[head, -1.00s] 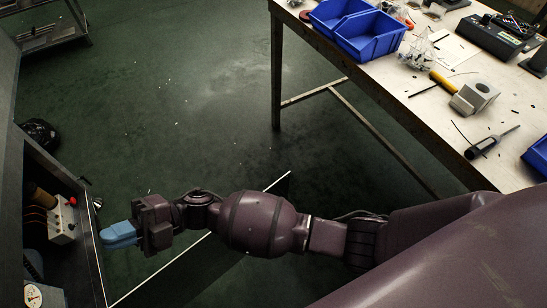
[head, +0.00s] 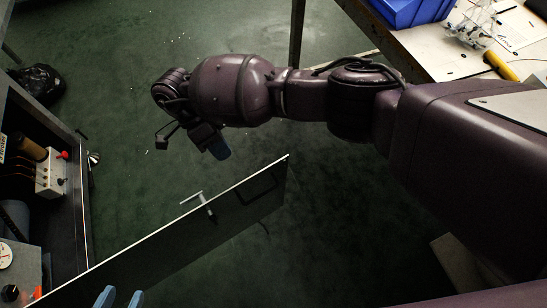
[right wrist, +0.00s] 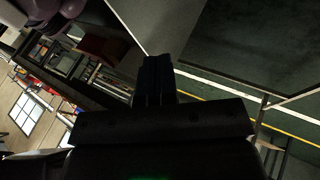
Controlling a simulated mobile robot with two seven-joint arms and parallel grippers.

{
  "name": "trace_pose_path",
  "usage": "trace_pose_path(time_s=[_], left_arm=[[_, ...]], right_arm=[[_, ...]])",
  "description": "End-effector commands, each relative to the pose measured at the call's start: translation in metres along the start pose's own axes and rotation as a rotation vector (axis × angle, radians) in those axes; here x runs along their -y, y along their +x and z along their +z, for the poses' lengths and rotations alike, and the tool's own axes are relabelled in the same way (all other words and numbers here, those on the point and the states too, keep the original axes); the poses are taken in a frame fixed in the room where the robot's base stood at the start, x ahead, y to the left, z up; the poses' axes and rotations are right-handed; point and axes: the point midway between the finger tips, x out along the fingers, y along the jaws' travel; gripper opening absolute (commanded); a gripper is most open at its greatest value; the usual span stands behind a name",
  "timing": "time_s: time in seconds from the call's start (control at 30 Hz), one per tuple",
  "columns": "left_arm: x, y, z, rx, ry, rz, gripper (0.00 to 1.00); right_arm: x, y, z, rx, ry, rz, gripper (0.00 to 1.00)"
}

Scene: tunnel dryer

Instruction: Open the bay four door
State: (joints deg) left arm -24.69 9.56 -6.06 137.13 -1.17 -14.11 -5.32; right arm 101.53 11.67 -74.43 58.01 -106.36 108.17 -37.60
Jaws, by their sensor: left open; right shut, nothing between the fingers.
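A dark door panel (head: 165,248) with a pale top edge stands swung out from the cabinet in the head view. It carries a light bar handle (head: 200,203). No bay number is readable on it. My right gripper (head: 218,148) is shut and empty, pointing down above the floor, beyond the door's far face and apart from it in the picture. Its shut dark fingers also show in the right wrist view (right wrist: 155,75). My left gripper (head: 121,298) is open at the bottom edge, only its blue fingertips showing, close to the door; contact cannot be told.
The open cabinet (head: 82,200) at left holds a box with a red knob (head: 51,172) and a round gauge (head: 8,256). A black bag (head: 38,82) lies on the floor behind. A workbench (head: 440,62) with a blue bin (head: 410,10) stands at upper right.

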Motion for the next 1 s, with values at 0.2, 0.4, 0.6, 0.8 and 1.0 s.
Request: trace_pose_path(time_s=[0.2,0.4,0.6,0.8,1.0], left_arm=[[-0.001,0.002,0.002,-0.003,0.005,0.002,0.43],[0.0,0.002,0.002,-0.008,0.003,0.001,0.43],[0.0,0.002,0.003,-0.019,-0.005,-0.002,0.43],[0.001,0.002,0.004,-0.037,-0.014,-0.006,0.43],[0.002,0.002,0.001,-0.059,-0.019,-0.011,0.43]], right_arm=[[0.023,-0.018,-0.033,-0.175,0.016,-0.075,0.0],[0.025,-0.006,-0.038,-0.187,0.017,-0.079,0.0],[0.028,0.028,-0.043,-0.184,0.015,-0.076,0.0],[0.03,0.063,-0.049,-0.182,0.015,-0.075,0.0],[0.021,0.084,-0.055,-0.182,0.015,-0.081,0.0]])
